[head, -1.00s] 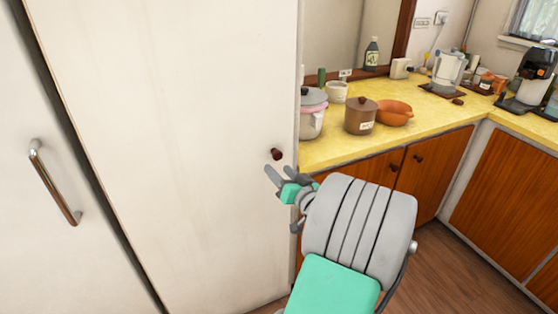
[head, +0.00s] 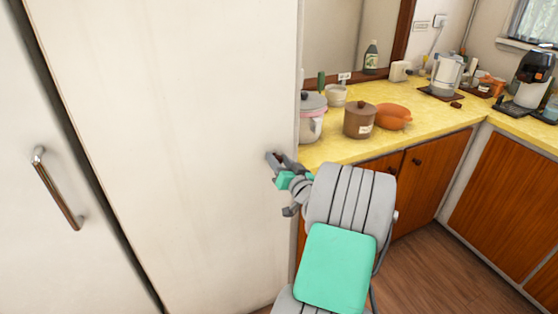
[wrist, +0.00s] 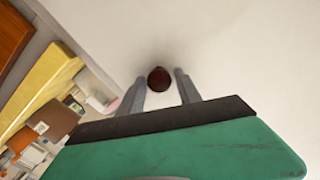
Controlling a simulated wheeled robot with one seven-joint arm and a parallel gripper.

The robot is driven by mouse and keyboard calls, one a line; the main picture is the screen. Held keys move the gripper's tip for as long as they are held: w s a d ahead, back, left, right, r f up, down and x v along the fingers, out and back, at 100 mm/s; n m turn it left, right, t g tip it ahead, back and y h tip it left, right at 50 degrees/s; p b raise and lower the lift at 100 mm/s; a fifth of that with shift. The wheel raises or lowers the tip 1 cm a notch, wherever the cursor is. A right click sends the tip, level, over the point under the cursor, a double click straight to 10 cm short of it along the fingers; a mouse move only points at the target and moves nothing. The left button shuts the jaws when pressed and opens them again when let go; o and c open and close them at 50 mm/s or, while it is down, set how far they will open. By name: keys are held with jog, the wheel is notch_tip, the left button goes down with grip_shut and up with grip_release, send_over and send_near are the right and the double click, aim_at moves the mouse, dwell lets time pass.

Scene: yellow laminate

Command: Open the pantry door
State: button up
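The pantry door (head: 170,130) is a tall white panel that appears shut in the head view. Its small dark brown round knob (wrist: 159,79) sits near the door's right edge. In the wrist view the knob lies between the tips of my gripper's two grey fingers, with a gap on each side. My gripper (head: 273,157) is open at the knob in the head view, where the fingers largely hide the knob. I cannot tell whether either finger touches it.
A white door with a metal bar handle (head: 57,188) is at the left. Right of the pantry, a yellow counter (head: 335,147) holds a pot (head: 312,118), a brown canister (head: 360,120) and an orange bowl (head: 393,116). Brown cabinets (head: 440,165) stand below. Open wooden floor (head: 430,265) lies at lower right.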

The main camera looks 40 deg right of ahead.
grip_shut()
dwell(1.1)
